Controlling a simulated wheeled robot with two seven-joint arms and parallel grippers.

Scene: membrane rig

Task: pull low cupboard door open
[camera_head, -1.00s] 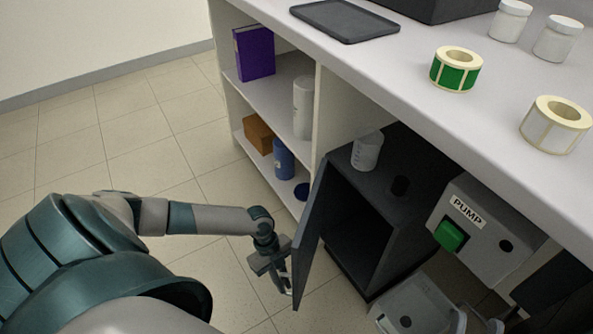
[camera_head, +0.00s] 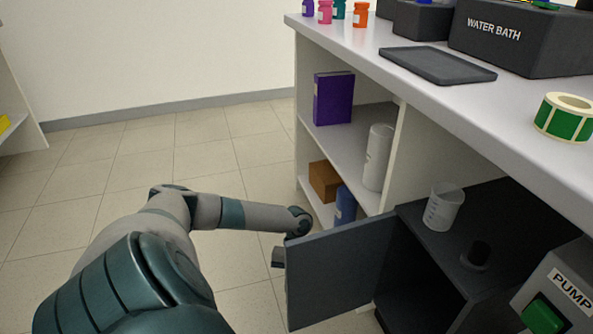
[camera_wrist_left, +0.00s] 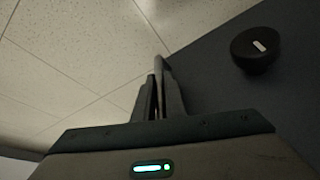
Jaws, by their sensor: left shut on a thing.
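The low cupboard door (camera_head: 338,270) is dark grey and stands open, swung out to the left from the dark cupboard (camera_head: 425,290) under the bench. In the left wrist view the door (camera_wrist_left: 225,90) fills the right side, with a round black knob (camera_wrist_left: 257,50) on its face. In the head view my left gripper (camera_head: 279,257) is mostly hidden behind the door. My right gripper is not in view.
A beaker (camera_head: 443,207) and a dark stub (camera_head: 476,254) stand on the cupboard top. The pump box (camera_head: 560,300) is at the lower right. Open shelves hold a purple binder (camera_head: 333,98), white cylinder (camera_head: 377,157), brown box (camera_head: 325,180) and blue bottle (camera_head: 345,205). The tiled floor (camera_head: 150,150) at left is clear.

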